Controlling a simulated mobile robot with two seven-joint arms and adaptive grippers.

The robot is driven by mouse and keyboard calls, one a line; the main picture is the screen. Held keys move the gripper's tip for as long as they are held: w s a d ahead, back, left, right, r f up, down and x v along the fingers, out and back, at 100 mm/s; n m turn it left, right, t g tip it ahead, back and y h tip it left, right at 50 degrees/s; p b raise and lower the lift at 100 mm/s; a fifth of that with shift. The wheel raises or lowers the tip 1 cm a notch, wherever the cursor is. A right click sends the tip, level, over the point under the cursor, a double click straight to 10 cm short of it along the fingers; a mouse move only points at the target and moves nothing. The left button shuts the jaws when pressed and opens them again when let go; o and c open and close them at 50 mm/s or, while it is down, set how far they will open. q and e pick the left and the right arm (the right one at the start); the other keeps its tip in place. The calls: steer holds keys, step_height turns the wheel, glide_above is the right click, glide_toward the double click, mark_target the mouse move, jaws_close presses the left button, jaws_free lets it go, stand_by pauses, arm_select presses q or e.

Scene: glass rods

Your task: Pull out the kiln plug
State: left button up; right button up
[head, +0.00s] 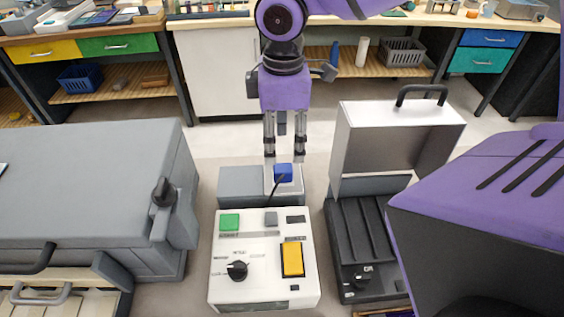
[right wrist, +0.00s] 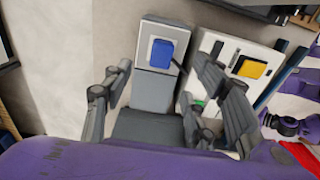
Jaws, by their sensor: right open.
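The kiln plug looks like the blue block (head: 283,173) on a pale socket face, on the grey box (head: 240,187) behind the white control unit. A dark cable runs from beside it toward that unit. My right gripper (head: 285,152) points down just above the plug in the head view, its fingers apart. In the right wrist view the blue plug (right wrist: 161,53) shows between and beyond the spread fingers of the right gripper (right wrist: 163,75), with nothing held. I cannot tell whether the fingers reach down beside it. My left gripper is not seen.
The white control unit (head: 255,262) has a green button, a black dial and a yellow switch. The grey kiln-like box (head: 90,190) stands at left. An open case (head: 372,230) stands at right. Workbenches (head: 190,22) line the back, with bare floor before them.

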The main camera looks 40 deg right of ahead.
mark_target(283, 168)
steer(key=shift+s+a, duration=0.15)
steer(key=shift+s, duration=0.05)
steer(key=shift+f, duration=0.55)
step_height(283, 168, down, 6)
steer(key=shift+f+b, duration=0.1)
steer(key=shift+b, duration=1.05)
steer(key=shift+w+f+b, duration=0.1)
steer(key=shift+f+b, duration=0.35)
steer(key=shift+f, duration=0.35)
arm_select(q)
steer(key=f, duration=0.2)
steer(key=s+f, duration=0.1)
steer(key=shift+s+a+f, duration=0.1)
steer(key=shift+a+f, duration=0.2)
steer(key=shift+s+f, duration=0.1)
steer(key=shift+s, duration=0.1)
